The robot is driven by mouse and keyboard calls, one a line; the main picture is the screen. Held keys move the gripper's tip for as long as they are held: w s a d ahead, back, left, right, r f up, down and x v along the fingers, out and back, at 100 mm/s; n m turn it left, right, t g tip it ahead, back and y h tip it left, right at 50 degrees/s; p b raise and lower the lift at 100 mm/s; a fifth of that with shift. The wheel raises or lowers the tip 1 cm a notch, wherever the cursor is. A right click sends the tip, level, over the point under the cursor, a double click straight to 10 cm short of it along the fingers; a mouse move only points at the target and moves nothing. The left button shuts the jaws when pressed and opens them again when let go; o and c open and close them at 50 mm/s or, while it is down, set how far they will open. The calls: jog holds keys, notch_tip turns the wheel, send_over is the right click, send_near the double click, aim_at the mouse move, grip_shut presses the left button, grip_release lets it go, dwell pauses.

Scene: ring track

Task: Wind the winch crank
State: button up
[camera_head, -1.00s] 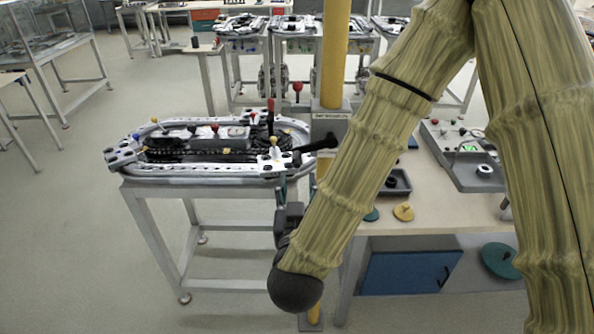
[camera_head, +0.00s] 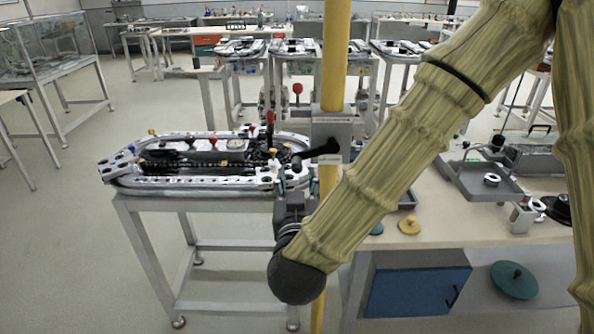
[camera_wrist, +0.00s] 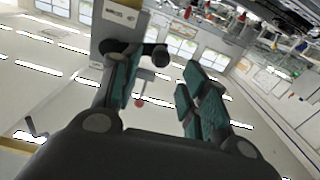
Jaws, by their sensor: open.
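The winch is a grey box (camera_head: 332,130) on an upright yellow post (camera_head: 335,60). Its black crank (camera_head: 322,151) sticks out to the left and ends near the ring track's right end. My gripper (camera_head: 295,188) is below the crank, pointing up, partly hidden by my arm. In the wrist view my gripper (camera_wrist: 166,72) is open, with teal pads on both fingers. The winch box (camera_wrist: 118,20) and the crank (camera_wrist: 150,49) show beyond the fingertips, the crank's knob toward the gap between them. I cannot tell whether a finger touches the crank.
The ring track (camera_head: 200,180) stands on a metal-legged table just left of the post. A workbench (camera_head: 440,228) with a grey tray (camera_head: 485,185) and a yellow disc (camera_head: 409,225) is at the right, above a blue cabinet (camera_head: 415,290). Open floor lies at the left.

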aim_at(297, 170)
jog(key=shift+w+p, duration=0.65)
jog(key=shift+w, duration=2.4)
grip_shut()
